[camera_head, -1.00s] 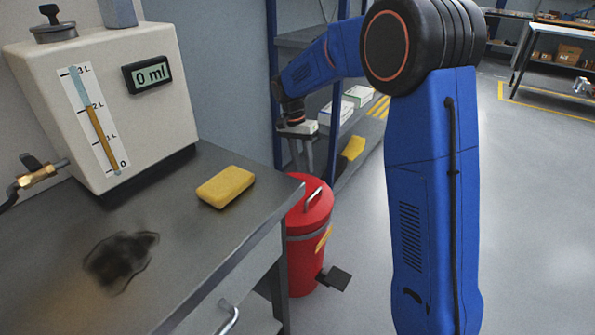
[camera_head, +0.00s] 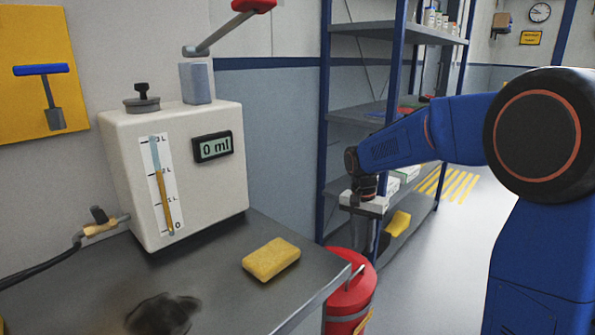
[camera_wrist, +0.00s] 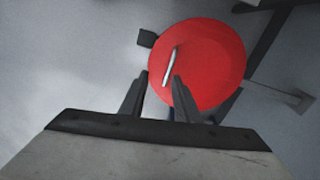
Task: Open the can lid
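The red can (camera_head: 343,312) stands on the floor beside the bench's right end. Its red lid (camera_head: 340,285) is shut, with a light metal handle (camera_head: 355,277) on top. In the wrist view the round lid (camera_wrist: 215,60) and its handle (camera_wrist: 169,67) lie below and beyond my fingers. My gripper (camera_head: 362,240) hangs above the can, pointing down. In the wrist view my gripper (camera_wrist: 158,88) has its two fingers apart with nothing between them. The handle appears just beyond the fingertips; I cannot tell the exact height between them.
The bench (camera_head: 225,290) carries a white tank (camera_head: 170,180) reading 0 ml, a yellow sponge (camera_head: 271,259) and a dark stain (camera_head: 162,313). A blue shelf rack (camera_head: 395,60) stands behind my gripper. Open floor (camera_head: 440,270) lies to the right.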

